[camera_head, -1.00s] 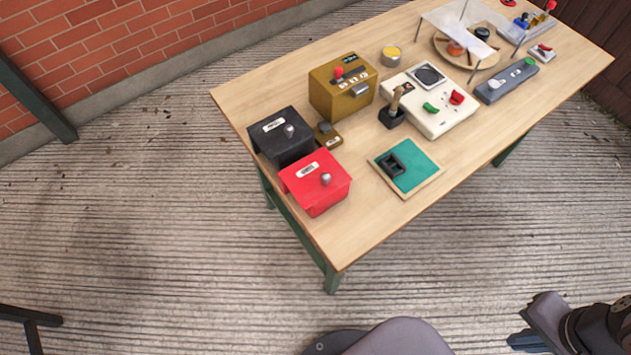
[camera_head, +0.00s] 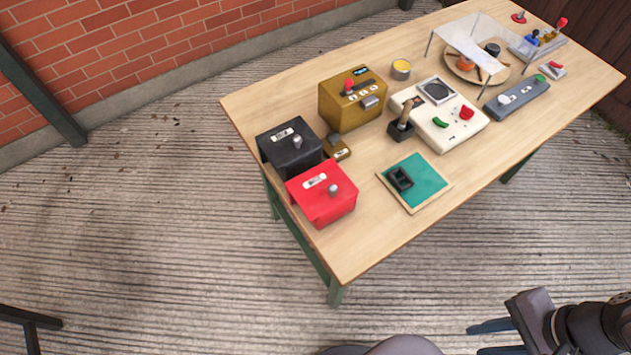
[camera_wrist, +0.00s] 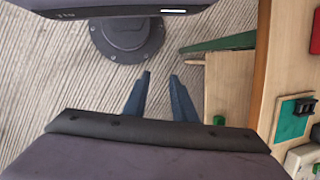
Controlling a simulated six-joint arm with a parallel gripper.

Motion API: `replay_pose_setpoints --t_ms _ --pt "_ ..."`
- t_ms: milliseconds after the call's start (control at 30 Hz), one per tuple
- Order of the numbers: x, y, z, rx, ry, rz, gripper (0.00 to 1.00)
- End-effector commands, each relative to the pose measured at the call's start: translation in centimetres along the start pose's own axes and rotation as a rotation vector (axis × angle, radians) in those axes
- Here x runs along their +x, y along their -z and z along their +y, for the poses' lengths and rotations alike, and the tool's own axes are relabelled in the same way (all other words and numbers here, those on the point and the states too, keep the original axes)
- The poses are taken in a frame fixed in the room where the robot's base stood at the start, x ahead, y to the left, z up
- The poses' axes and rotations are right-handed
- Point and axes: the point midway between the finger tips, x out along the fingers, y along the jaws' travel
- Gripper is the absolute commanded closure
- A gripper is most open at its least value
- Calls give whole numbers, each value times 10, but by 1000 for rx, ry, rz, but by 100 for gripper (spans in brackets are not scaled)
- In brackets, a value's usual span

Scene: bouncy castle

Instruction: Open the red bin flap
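The red bin (camera_head: 318,205) stands at the table's near left corner. Its red flap (camera_head: 311,193) lies shut on top, with a white label and a grey knob (camera_head: 333,190). My gripper (camera_head: 474,340) is at the lower right of the head view, off the table's front side and well away from the bin. In the wrist view its two blue fingers (camera_wrist: 160,75) are apart with nothing between them. A red patch (camera_wrist: 315,30) at that view's right edge may be the bin; it is cut off.
A black bin (camera_head: 290,150) stands right behind the red one. A brown box (camera_head: 345,110), a teal board (camera_head: 425,180) with a black switch and a white panel (camera_head: 450,130) stand on the table (camera_head: 370,240). The floor before the table is clear.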

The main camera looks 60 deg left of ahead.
Motion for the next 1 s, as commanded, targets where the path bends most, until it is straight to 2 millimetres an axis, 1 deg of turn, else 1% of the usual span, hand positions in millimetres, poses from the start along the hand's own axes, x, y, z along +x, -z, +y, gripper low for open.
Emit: replay_pose_setpoints --t_ms 33,67,100,167,200,333,400,500,600,700,833,1000 --pt "13 -11 -20 51 39 -84 76" --pt "17 -19 -33 90 66 -138 76" --pt "22 -30 -52 144 103 -217 76" --pt "28 -47 -83 226 155 -340 76" --pt "30 -57 -105 282 189 -423 76" --pt "29 -85 -172 453 280 -693 76" --pt "25 -95 -204 532 321 -827 76" --pt "18 -103 -242 627 367 -991 76" --pt "12 -105 -270 697 402 -1114 76" --pt "7 -105 -287 741 427 -1196 76" --pt "4 -104 -298 768 444 -1247 76" --pt "2 -104 -300 773 447 -1255 76"
